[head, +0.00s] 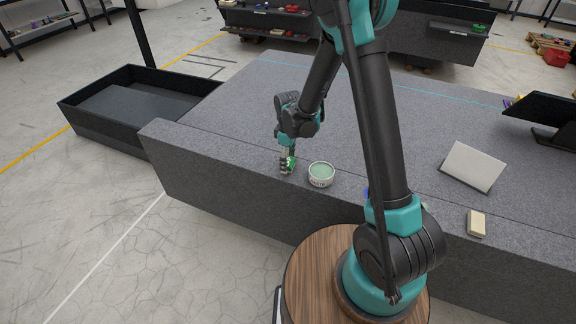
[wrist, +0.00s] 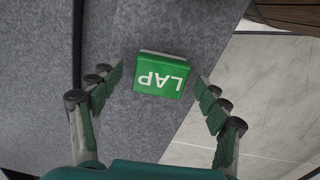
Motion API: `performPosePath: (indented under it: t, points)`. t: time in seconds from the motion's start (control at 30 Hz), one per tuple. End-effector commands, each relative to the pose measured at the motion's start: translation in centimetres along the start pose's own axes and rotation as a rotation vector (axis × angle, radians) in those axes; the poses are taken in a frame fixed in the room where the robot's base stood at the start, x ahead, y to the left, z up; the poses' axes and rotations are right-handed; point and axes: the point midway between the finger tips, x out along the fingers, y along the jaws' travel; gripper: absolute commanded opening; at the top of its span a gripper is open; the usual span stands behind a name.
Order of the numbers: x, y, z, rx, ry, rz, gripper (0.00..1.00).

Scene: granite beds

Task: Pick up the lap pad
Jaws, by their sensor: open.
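The lap pad (wrist: 160,75) is a small green block with white letters reading LAP and a pale edge along its far side. It lies on the grey granite bed near the bed's front edge. In the head view the lap pad (head: 291,163) shows only partly, beside and behind my gripper's fingers. My gripper (head: 287,167) points down at it there. In the wrist view my gripper (wrist: 160,88) is open, with one finger on each side of the lap pad and a gap to both. The fingers do not appear to touch it.
A round pale bowl with green contents (head: 321,175) stands just right of my gripper on the granite bed (head: 220,125). Farther right are a cream block (head: 476,223), a white panel (head: 472,167) and a black stand (head: 545,118). A dark open bin (head: 75,118) stands left. The bed behind the gripper is clear.

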Motion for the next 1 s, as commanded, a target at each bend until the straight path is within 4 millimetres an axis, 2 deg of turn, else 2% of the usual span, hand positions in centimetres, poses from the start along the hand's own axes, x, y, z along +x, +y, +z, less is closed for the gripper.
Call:
performPosePath:
  t: [0.1, 0.37, 0.7, 1.0]
  points:
    - [0.89, 0.01, -0.01, 0.0, 0.0, 0.0, 0.76]
    - [1.06, -0.03, 0.02, 0.0, 0.0, 0.0, 0.76]
    - [1.04, -0.02, 0.01, 0.0, 0.0, 0.0, 0.35]
    - [0.96, -0.01, 0.01, 0.0, 0.0, 0.0, 0.33]
